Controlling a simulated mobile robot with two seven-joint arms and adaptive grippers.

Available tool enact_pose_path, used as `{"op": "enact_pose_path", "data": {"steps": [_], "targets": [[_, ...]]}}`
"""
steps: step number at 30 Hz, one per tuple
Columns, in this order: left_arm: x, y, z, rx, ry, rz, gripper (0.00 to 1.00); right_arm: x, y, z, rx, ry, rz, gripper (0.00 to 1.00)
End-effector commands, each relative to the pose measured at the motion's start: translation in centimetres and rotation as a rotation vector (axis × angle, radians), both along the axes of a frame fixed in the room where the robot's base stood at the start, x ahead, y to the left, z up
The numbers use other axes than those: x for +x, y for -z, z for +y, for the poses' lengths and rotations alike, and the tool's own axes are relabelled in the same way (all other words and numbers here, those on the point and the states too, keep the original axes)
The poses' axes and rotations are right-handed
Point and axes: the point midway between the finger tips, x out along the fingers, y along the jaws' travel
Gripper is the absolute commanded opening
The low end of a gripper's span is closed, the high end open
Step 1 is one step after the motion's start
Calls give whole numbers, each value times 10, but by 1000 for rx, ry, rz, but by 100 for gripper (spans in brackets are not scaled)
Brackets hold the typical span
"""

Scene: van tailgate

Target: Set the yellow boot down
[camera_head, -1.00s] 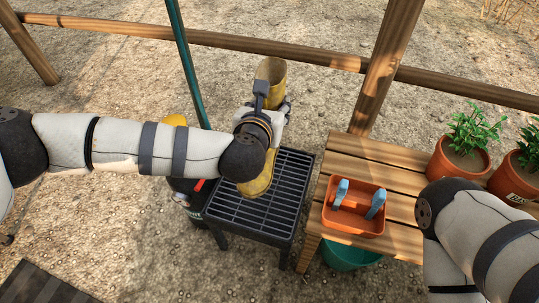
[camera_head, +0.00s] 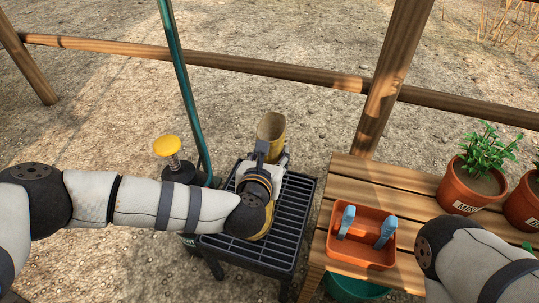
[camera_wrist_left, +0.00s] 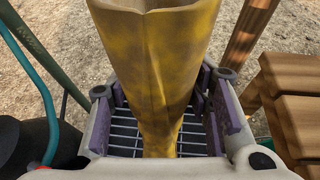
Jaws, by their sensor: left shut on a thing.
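The yellow boot (camera_head: 271,129) is upright over the black slatted rack (camera_head: 294,208), with my left wrist in front of its middle. My left gripper (camera_head: 271,158) is shut around the boot's shaft. In the left wrist view the boot (camera_wrist_left: 158,70) stands between the gripper's two purple-padded fingers (camera_wrist_left: 160,112), with the rack's bars (camera_wrist_left: 125,132) beneath. The boot's foot is mostly hidden, so I cannot tell whether the sole touches the bars. My right arm enters at the lower right; its gripper is out of view.
A wooden slatted bench (camera_head: 345,188) on the right holds an orange tray (camera_head: 362,254) with two blue-grey pieces, and potted plants (camera_head: 470,188). A dark container with a yellow knob (camera_head: 167,145) and a green pole (camera_head: 183,80) stand left of the rack. A wooden rail (camera_head: 230,60) runs behind.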

Motion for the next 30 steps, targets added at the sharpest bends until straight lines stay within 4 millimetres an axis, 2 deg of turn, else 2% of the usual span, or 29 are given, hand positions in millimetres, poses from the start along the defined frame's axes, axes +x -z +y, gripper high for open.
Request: {"op": "enact_pose_path", "data": {"steps": [1, 3, 4, 11, 15, 17, 27, 30], "targets": [[0, 3, 0, 0, 0, 2, 47, 0, 1, 0, 0, 0, 2, 40], [0, 2, 0, 0, 0, 1, 63, 0, 1, 0, 0, 0, 1, 40], [0, 2, 0, 0, 0, 1, 66, 0, 1, 0, 0, 0, 1, 40], [0, 1, 0, 0, 0, 1, 66, 0, 1, 0, 0, 0, 1, 40], [-3, -5, 1, 0, 0, 0, 66, 1, -3, 0, 0, 0, -6, 40], [-11, -10, 3, 1, 0, 0, 66, 2, -7, 0, -1, 1, -11, 40], [-83, -40, 16, -1, 2, 0, 66, 10, -30, -2, -4, 3, -47, 40], [-98, -46, 19, 0, 0, 0, 66, 11, -33, -2, -5, 4, -52, 40]]}}
